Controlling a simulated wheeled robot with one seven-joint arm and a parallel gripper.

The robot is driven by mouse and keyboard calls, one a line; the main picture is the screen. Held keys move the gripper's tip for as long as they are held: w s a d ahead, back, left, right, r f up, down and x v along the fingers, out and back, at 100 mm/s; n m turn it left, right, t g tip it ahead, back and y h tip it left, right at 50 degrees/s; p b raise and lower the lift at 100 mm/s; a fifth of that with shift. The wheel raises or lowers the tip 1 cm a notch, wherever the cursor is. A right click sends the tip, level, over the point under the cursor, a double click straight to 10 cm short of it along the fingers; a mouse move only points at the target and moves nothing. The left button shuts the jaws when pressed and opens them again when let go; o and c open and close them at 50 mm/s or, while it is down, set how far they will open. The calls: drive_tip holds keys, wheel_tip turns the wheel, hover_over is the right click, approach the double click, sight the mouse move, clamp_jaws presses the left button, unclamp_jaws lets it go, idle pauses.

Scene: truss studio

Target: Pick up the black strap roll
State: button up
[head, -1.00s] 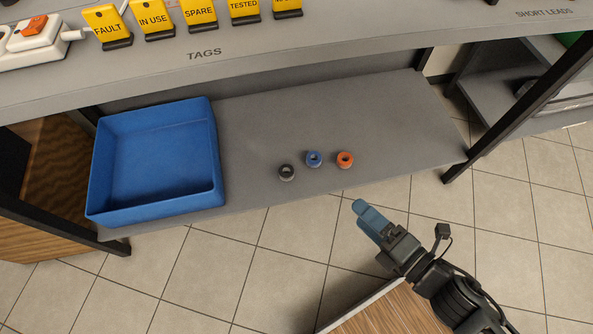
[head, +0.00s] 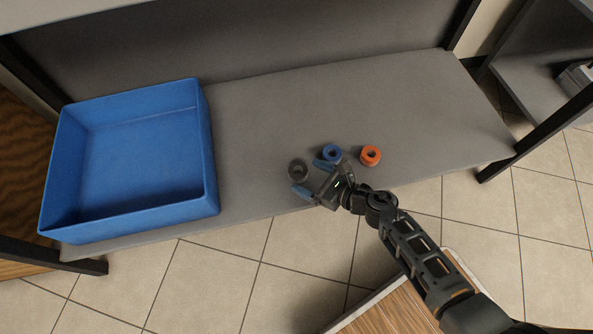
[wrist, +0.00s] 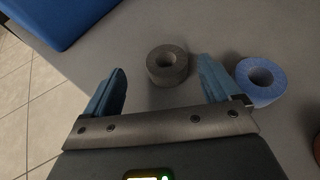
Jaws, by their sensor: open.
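The black strap roll (head: 298,169), dark grey in this light, lies flat on the grey lower shelf near its front edge. It is the leftmost of three rolls. My gripper (head: 310,177) is open, with its blue fingers pointing toward the roll. In the wrist view the black strap roll (wrist: 167,65) sits just beyond the fingertips, between their lines but closer to the right finger. My gripper (wrist: 160,77) holds nothing. Whether a fingertip touches the roll cannot be told.
A blue roll (head: 332,153) lies close by the right finger, and an orange roll (head: 370,155) lies further right. A large blue tray (head: 212,165) stands on the shelf (head: 265,120) at left. The shelf behind the rolls is clear. The upper shelf overhangs at the back.

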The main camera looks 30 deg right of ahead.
sight(298, 170)
drive_tip(key=x, duration=0.1)
drive_tip(key=b+x, duration=0.1)
drive_tip(key=x, duration=0.1)
drive_tip(key=b+x, duration=0.1)
drive_tip(key=x, duration=0.1)
drive_tip(key=shift+w+d+f, duration=0.1)
drive_tip(key=shift+d+f, duration=0.25)
drive_tip(key=shift+f, duration=0.1)
drive_tip(key=shift+w+a, duration=0.15)
drive_tip(key=shift+w, duration=0.25)
drive_tip(key=c, duration=1.1)
drive_tip(key=shift+o, duration=0.2)
drive_tip(key=shift+r, duration=0.1)
